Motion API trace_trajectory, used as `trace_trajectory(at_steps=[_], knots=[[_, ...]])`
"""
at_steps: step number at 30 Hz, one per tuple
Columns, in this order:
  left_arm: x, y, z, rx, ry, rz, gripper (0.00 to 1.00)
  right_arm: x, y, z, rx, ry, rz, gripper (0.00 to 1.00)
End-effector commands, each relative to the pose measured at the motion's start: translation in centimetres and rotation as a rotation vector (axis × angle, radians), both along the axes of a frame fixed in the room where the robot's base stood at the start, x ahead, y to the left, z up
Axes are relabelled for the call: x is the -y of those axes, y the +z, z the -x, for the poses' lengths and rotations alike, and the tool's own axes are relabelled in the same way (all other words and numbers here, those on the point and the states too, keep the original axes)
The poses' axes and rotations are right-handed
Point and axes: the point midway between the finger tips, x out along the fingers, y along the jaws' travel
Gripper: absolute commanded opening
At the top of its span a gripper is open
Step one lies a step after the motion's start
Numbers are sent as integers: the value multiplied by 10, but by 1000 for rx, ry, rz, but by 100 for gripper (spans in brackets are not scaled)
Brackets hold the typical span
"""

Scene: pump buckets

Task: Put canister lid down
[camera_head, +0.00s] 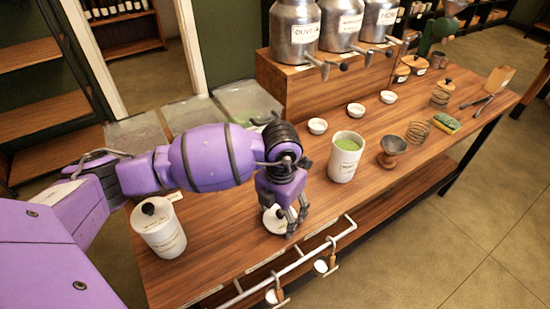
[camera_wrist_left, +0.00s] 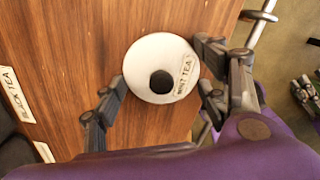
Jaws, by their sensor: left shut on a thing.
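The canister lid (camera_head: 275,222) is a white disc with a black knob, low over the wooden table. It also shows in the left wrist view (camera_wrist_left: 149,55), with a "mint tea" label. My left gripper (camera_head: 286,216) points down around the lid; in the wrist view its fingers (camera_wrist_left: 162,78) close on the lid's rim from both sides. I cannot tell whether the lid touches the table. The open white canister (camera_head: 343,166), with green contents, stands upright to the right of my gripper. My right gripper is not in view.
A closed white canister (camera_head: 158,230) stands at the left. Small white bowls (camera_head: 318,126), a dark funnel-like cup (camera_head: 392,150) and a wire coil (camera_head: 417,132) lie farther right. Metal dispensers (camera_head: 294,34) stand on a wooden box behind. A rail (camera_head: 300,262) with hanging scoops runs along the front edge.

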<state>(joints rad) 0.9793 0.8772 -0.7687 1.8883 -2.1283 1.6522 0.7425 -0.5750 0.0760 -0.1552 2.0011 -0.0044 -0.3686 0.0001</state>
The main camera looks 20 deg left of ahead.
Motion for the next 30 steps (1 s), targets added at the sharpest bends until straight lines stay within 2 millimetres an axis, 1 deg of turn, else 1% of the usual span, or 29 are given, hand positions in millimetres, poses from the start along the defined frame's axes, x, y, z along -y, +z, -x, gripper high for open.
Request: trace_trajectory(at_steps=[5, 9, 10, 13, 14, 24, 28, 30], knots=[[1, 2, -1, 4, -1, 1, 49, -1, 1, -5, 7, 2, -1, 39], [1, -2, -1, 3, -1, 1, 49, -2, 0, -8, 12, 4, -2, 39], [1, -1, -1, 3, -1, 1, 70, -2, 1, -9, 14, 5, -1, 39], [1, -1, -1, 4, -1, 1, 84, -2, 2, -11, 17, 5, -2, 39], [1, -1, -1, 4, -1, 1, 86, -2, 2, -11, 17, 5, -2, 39], [1, 1, -1, 4, -1, 1, 86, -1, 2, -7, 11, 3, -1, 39], [1, 12, -2, 6, -1, 3, 86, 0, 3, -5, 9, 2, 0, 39], [1, 24, -3, 9, -1, 2, 86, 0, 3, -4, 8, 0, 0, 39]])
